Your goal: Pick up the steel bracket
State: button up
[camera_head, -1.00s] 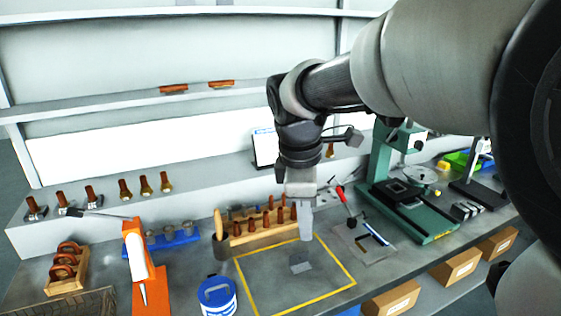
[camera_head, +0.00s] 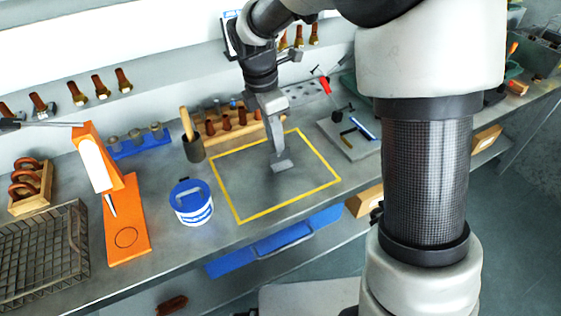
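The steel bracket (camera_head: 284,166) is a small grey plate inside the yellow-outlined square (camera_head: 239,220) on the grey bench. My gripper (camera_head: 278,153) points down directly over the bracket, with its tips at or very near the bracket's upper edge. The fingers show edge-on as one narrow shape, so I cannot tell whether they are open or shut on it. Part of the bracket's far side is hidden behind the fingers.
A blue-and-white tub (camera_head: 191,203) stands left of the square, and an orange press (camera_head: 126,220) and a wire basket (camera_head: 45,250) are further left. A wooden rack (camera_head: 236,128) of brown-handled tools stands behind. A grey plate (camera_head: 349,135) lies to the right. The square is otherwise clear.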

aim_at(282, 160)
jog(key=f, duration=0.4)
jog(key=w+d+f+b, duration=0.1)
jog(key=f, duration=0.1)
jog(key=shift+f, duration=0.2)
grip_shut()
